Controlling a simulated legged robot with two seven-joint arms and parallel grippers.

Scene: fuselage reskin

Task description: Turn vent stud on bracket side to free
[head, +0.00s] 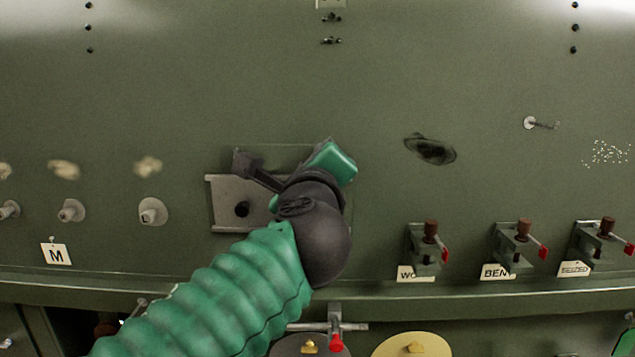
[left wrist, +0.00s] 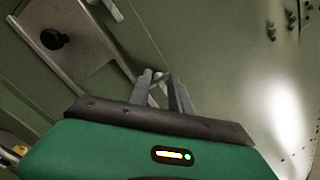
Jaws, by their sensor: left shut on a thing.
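In the left wrist view the plate (left wrist: 92,32) and the dark stud (left wrist: 54,39) show at upper left, apart from the fingers. My left gripper (head: 245,165) reaches the plate's upper edge, its green body to the right. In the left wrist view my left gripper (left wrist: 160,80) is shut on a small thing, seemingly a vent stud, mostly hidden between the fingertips. My right gripper is not in view.
Several clamps with red handles, one a labelled clamp (head: 427,243), stand at lower right above a ledge (head: 480,290). Pale studs (head: 152,211) and an M tag (head: 55,254) are at left. The upper skin is mostly clear.

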